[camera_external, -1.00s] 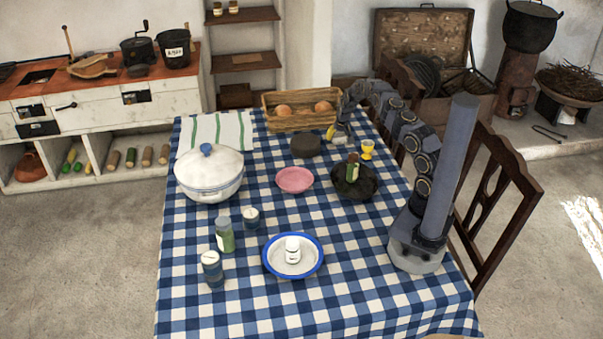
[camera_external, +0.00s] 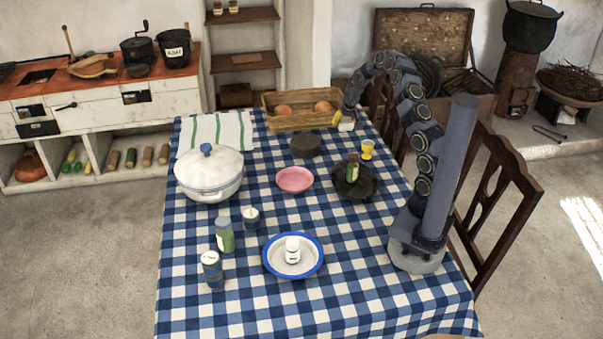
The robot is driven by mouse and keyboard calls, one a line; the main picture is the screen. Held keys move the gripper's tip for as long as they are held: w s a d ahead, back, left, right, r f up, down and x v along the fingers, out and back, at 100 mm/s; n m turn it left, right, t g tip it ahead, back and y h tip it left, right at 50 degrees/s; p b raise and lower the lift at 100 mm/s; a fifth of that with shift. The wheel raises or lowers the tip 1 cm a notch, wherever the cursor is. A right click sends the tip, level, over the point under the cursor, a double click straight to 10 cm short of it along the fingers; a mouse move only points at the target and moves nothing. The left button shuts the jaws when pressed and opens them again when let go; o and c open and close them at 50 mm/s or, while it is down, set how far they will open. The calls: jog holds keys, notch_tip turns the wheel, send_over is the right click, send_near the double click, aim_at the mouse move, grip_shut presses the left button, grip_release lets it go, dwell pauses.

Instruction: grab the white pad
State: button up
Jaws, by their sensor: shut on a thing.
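The white pad (camera_external: 347,125) is small and pale, and shows at the end of my arm near the far right of the checked table. My gripper (camera_external: 344,117) is shut on it from above. The pad appears held a little above the cloth, just right of the wicker basket. A small yellow patch (camera_external: 336,119) shows at the left side of the gripper; I cannot tell what it belongs to. The fingers are small and partly hidden by the arm.
The wicker basket (camera_external: 266,112) holds brown round things. A yellow cup (camera_external: 367,149), a dark bowl (camera_external: 368,190) with a bottle, a dark round block (camera_external: 305,146) and a pink plate (camera_external: 295,180) stand nearer. A wooden chair (camera_external: 515,165) is at the right.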

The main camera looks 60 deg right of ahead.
jog(key=s+a+r, duration=0.3)
jog(key=s+a, duration=0.2)
jog(key=s, duration=0.2)
jog(key=shift+a+r, duration=0.15)
jog(key=shift+r, duration=0.1)
jog(key=shift+w, duration=0.1)
